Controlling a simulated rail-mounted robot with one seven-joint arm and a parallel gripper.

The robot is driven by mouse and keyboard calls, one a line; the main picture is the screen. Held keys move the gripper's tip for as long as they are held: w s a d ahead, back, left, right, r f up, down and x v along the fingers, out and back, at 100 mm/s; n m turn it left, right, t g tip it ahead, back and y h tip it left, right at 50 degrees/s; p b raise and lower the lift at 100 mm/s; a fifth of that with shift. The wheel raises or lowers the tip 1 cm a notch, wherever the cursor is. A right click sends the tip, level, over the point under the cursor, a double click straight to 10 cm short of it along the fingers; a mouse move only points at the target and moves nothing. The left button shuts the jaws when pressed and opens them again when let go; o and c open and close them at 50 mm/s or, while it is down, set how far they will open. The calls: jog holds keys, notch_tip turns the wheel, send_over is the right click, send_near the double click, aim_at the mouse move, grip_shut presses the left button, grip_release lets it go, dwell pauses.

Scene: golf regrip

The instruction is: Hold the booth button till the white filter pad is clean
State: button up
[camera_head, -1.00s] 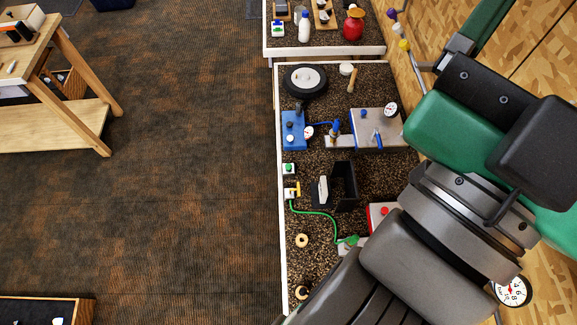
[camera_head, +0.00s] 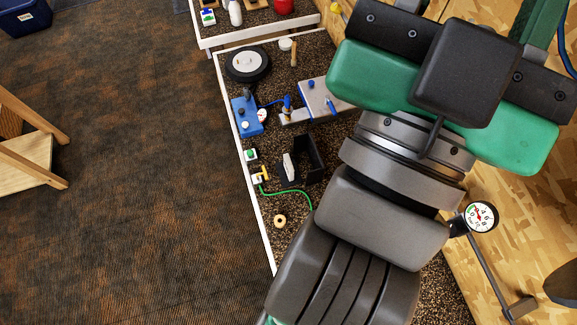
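The booth, a small open black box (camera_head: 309,152), stands on the dark speckled bench top. The white filter pad (camera_head: 289,168) stands upright at its left side; whether it is dirty is too small to tell. A white box with a green button (camera_head: 251,155) sits near the bench's left edge, left of the booth; I cannot tell whether this is the booth button. Just below it is a white box with a yellow lever (camera_head: 263,174), from which a green hose runs right. My gripper is not in view; my arm's thick links cover the bench's right and lower parts.
A wheel (camera_head: 248,64), a blue device (camera_head: 246,115) with a gauge, and a grey metal plate (camera_head: 318,98) lie farther up the bench. A tan ring (camera_head: 280,221) lies below the hose. A dial gauge (camera_head: 481,217) is at right.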

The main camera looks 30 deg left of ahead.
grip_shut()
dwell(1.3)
